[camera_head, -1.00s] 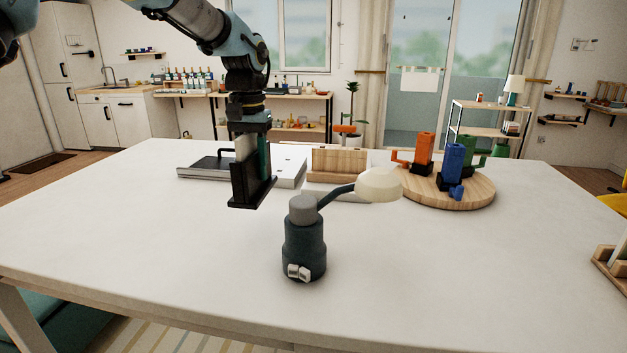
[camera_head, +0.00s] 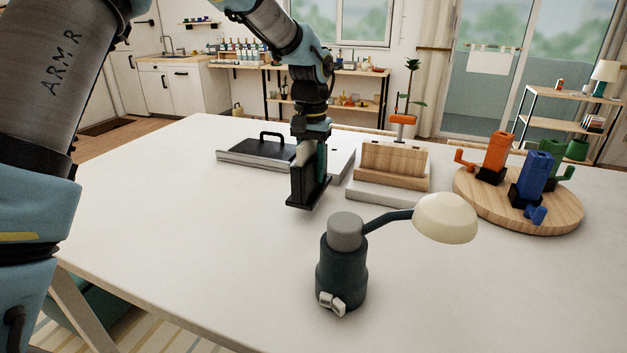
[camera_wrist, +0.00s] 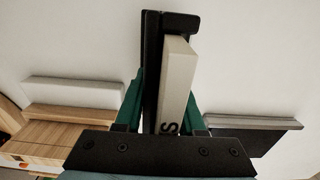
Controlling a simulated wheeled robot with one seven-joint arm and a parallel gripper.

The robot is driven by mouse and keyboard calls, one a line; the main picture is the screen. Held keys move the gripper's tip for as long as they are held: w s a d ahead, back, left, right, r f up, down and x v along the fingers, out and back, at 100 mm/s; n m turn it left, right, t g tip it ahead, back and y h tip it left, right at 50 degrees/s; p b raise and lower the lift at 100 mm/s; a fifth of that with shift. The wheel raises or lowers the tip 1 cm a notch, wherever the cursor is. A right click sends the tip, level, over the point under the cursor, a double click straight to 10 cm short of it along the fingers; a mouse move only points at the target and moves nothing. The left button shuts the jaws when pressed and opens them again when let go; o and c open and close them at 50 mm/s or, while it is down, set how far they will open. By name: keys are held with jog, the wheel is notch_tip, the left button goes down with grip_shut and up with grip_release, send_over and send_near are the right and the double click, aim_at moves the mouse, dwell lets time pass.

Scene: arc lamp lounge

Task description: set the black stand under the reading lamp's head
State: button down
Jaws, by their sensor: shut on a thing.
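The black stand (camera_head: 296,188) is in my gripper (camera_head: 311,164), upright and just above or at the white table; I cannot tell if it touches. In the wrist view the black stand (camera_wrist: 151,62) lies between the green fingers of my gripper (camera_wrist: 166,108), with a pale block (camera_wrist: 178,75) marked "S" against it. The reading lamp (camera_head: 342,272) has a dark round base with a grey top. Its thin arm reaches right to the cream head (camera_head: 446,218), which hangs over bare table. My gripper is behind and left of the lamp, away from the head.
A black-handled tray (camera_head: 262,150) and a wooden block on a white base (camera_head: 392,164) stand behind. The table's left and front are clear.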

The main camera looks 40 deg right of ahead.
jog(key=shift+f+p, duration=0.4)
jog(key=shift+f, duration=1.3)
jog(key=shift+f, duration=0.1)
jog(key=c, duration=0.5)
grip_release()
notch_tip(320, 180, up, 12)
jog(key=shift+r+b, duration=0.1)
jog(key=shift+b, duration=1)
jog(key=shift+a, duration=0.1)
